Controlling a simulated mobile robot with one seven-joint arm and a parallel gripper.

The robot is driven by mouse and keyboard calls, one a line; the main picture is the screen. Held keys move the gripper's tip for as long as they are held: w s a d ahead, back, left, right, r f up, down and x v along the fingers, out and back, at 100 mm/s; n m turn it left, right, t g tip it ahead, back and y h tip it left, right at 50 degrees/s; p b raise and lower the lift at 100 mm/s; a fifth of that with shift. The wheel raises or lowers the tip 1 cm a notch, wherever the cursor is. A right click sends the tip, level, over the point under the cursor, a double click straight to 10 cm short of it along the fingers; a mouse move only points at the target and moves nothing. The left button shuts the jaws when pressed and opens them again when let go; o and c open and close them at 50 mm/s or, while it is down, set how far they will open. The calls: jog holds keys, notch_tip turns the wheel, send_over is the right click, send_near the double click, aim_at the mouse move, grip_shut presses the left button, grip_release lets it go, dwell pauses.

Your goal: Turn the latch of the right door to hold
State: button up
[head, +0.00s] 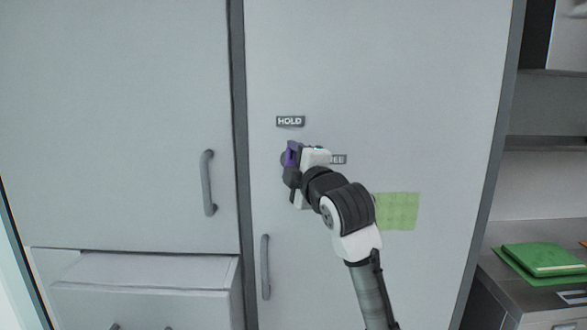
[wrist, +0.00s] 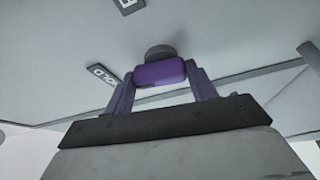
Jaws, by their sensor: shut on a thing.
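The right door (head: 440,90) is a shut, flat grey panel in the head view. Its purple latch (head: 292,153) sits below the HOLD label (head: 290,121) and left of a second label (head: 338,159), of which only the end "EE" shows. My gripper (wrist: 160,75) is shut on the latch, with one finger at each end of the purple bar (wrist: 160,72). A round grey base (wrist: 160,51) shows behind the bar. The HOLD label (wrist: 103,74) is left of the latch in the wrist view. My gripper hides part of the latch in the head view, so its exact angle is unclear.
The left door has a grey handle (head: 208,183), and the right door has a lower handle (head: 265,267). A green sheet (head: 397,211) is on the right door beside my arm. A drawer (head: 145,272) juts out at lower left. Shelves with a green folder (head: 545,258) stand at right.

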jog(key=shift+n+g, duration=0.3)
jog(key=shift+n, duration=0.5)
jog(key=o, duration=1)
jog(key=b+v, duration=0.4)
jog(key=v, duration=1)
jog(key=shift+r, duration=0.1)
jog(key=shift+w, duration=0.1)
